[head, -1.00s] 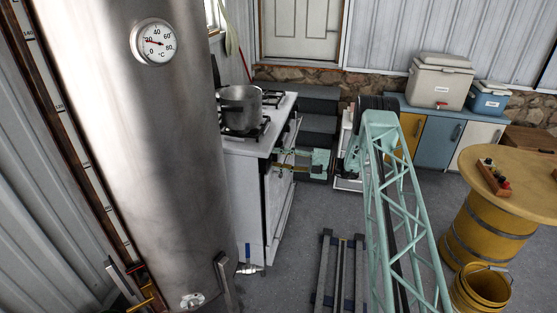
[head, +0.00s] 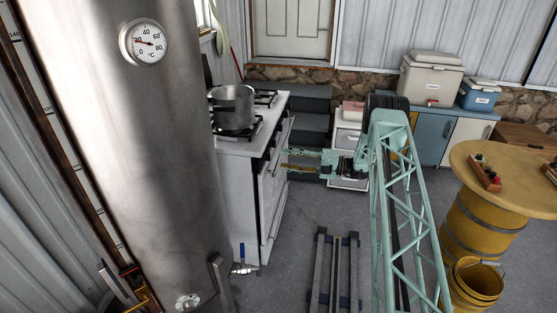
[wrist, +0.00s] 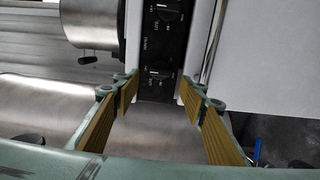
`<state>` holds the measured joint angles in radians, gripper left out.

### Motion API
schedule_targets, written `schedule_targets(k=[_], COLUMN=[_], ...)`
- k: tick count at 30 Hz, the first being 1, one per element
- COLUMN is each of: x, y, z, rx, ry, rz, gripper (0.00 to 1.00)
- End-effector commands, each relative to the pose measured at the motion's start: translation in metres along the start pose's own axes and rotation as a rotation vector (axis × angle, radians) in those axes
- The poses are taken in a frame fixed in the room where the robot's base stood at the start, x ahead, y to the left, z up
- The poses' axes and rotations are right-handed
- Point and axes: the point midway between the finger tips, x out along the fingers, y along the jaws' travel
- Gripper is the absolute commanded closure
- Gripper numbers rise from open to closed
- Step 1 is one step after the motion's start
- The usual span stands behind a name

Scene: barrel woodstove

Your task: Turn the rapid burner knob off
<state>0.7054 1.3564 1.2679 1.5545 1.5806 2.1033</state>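The white stove (head: 245,195) stands left of centre in the head view, and its front knobs are not clear there. In the wrist view its black control panel (wrist: 149,45) shows an upper knob (wrist: 168,15) and a lower knob (wrist: 159,74). The label lettering is too small to read, so I cannot tell which is the rapid burner knob. My gripper (wrist: 158,86) is open and empty, with its fingers spread on either side of the lower knob's place in the picture. No contact shows. In the head view my gripper (head: 286,160) is at the stove's front side.
A steel pot (head: 233,106) sits on the stove top. A tall steel tank (head: 160,170) with a dial fills the left. A barrel table (head: 500,185) and yellow bucket (head: 477,285) stand at the right.

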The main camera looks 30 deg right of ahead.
Motion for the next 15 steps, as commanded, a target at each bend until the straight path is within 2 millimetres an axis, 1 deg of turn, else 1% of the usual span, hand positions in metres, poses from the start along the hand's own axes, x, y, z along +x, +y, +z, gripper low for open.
schedule_targets(k=[1,6,12,15], x=[-0.008,-0.029,-0.044,-0.047], y=[0.000,0.000,0.000,0.000], z=[0.000,0.001,0.000,0.000], rx=[0.000,0.000,0.000,0.000], ry=[-0.001,-0.001,0.000,0.000], rz=[0.000,-0.001,-0.001,-0.001], gripper=[0.61,0.61,0.61,0.61])
